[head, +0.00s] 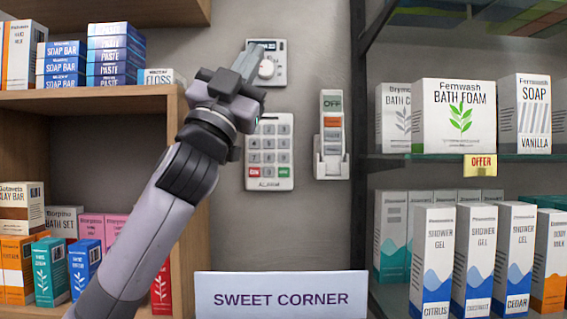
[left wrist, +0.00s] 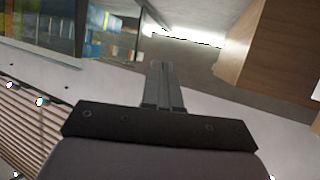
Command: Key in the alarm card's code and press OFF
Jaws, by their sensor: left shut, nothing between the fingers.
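The alarm keypad (head: 270,150) is mounted on the grey wall. It is a white panel with grey keys, a red and a green key in the bottom row, and "ALARM" printed below. My left gripper (head: 250,58) is above and left of the keypad, its fingers shut and empty, overlapping the left part of a white wall unit with a round knob (head: 267,68). I cannot tell whether it touches that unit. The shut fingers (left wrist: 163,85) also show in the left wrist view. No alarm card is recognisable. My right gripper is out of view.
A white handset (head: 332,128) with "OFF" on its display sits in a wall holder right of the keypad. A "SWEET CORNER" sign (head: 281,296) stands below. Stocked wooden shelves (head: 85,98) flank the left, glass shelves (head: 400,161) the right.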

